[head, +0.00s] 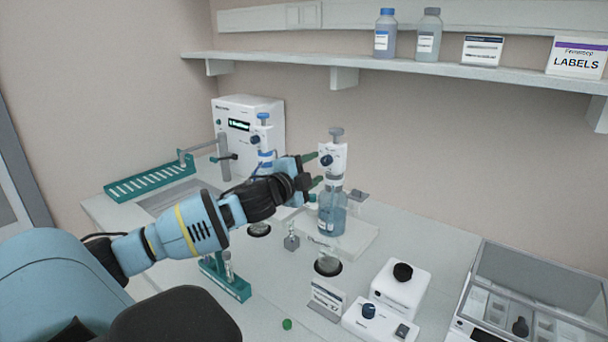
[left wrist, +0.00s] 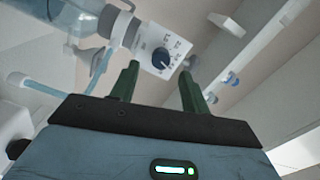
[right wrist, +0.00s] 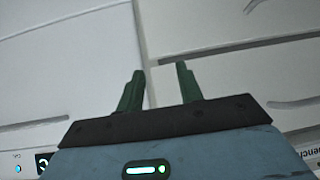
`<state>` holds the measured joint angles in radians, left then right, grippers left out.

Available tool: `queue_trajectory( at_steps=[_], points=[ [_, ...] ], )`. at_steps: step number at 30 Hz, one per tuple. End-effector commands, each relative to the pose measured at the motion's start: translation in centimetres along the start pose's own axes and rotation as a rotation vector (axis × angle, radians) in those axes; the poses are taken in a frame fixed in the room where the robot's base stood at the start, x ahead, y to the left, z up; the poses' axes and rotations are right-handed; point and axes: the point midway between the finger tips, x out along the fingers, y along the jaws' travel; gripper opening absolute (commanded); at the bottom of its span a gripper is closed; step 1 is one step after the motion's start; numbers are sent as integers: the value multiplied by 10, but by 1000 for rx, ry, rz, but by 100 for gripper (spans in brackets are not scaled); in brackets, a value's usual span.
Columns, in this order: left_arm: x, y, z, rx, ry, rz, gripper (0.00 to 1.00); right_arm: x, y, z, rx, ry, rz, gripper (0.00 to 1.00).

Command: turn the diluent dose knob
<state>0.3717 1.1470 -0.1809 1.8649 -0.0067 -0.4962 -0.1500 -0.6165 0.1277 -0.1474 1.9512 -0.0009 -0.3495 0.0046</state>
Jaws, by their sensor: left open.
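A white dispenser head (head: 333,158) with a grey top sits on a bottle of bluish liquid (head: 332,214). Its dark blue dose knob (head: 326,160) faces my left gripper (head: 316,170). In the left wrist view the knob (left wrist: 160,57) shows with marks around it, beyond and between the two green fingertips of the open left gripper (left wrist: 159,70). I cannot tell whether they touch it. A second dispenser (head: 262,138) with a blue top stands behind my left arm. No label naming the diluent is readable. My right gripper (right wrist: 159,69) is open and empty before pale panels.
A green tube rack (head: 150,178) stands at the back left, near a white instrument (head: 262,110). White devices with knobs (head: 402,288) and a glass-lidded box (head: 530,275) are at the right. A shelf (head: 420,67) with bottles hangs above.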

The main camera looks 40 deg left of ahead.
Motion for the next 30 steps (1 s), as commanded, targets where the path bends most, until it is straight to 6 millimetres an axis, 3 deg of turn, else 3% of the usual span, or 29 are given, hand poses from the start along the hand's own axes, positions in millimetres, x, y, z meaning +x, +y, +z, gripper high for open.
queue_trajectory(
  at_steps=[12,30],
  points=[
    [-32,0,0,1,1,1,46,0,0,-3,-1,6,0,36],
    [-38,-1,-1,2,1,-1,46,0,0,-3,-1,7,1,36]
  ],
)
